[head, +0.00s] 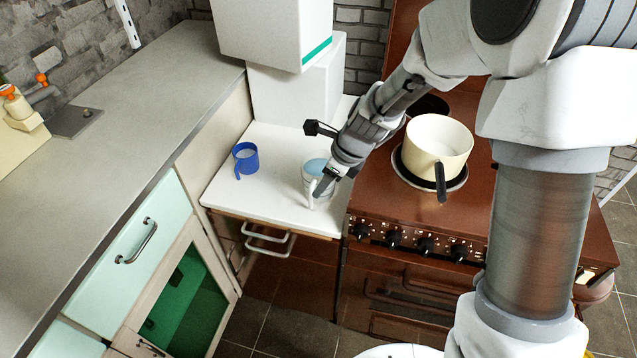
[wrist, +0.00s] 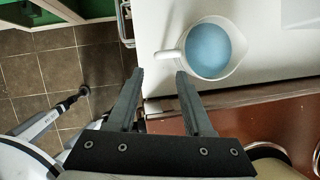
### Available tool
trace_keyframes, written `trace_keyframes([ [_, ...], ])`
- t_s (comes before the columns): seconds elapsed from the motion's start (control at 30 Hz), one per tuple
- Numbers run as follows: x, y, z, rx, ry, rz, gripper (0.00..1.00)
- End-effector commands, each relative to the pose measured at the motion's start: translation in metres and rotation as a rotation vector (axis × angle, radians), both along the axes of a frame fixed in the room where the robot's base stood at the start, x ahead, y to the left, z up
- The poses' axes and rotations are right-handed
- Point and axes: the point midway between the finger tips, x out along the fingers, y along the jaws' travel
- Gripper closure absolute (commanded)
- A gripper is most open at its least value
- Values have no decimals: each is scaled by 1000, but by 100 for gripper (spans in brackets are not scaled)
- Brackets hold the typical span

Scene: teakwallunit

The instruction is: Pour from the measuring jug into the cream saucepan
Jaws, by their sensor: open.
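The measuring jug (head: 313,172) is pale with blue contents and stands upright on the white counter beside the stove. In the wrist view the jug (wrist: 226,47) shows from above, its handle (wrist: 169,54) pointing left toward my gripper. My gripper (head: 322,190) is at the jug's handle side in the head view.
A blue mug (head: 245,159) stands on the white counter (head: 270,196) left of the jug. The brown stove (head: 385,200) has knobs along its front. A white box-shaped unit (head: 300,85) stands behind the jug. The long grey worktop (head: 130,120) at left is mostly clear.

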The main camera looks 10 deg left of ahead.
Motion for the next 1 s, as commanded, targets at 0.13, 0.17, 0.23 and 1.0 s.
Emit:
trace_keyframes([
  [0.13, 4, 8, -22, 0, 1, 0, 49],
  [0.17, 4, 9, -24, 0, 1, 0, 49],
  [0.23, 5, 10, -27, 0, 0, 0, 49],
  [1.0, 9, 31, -75, 0, -2, 1, 56],
])
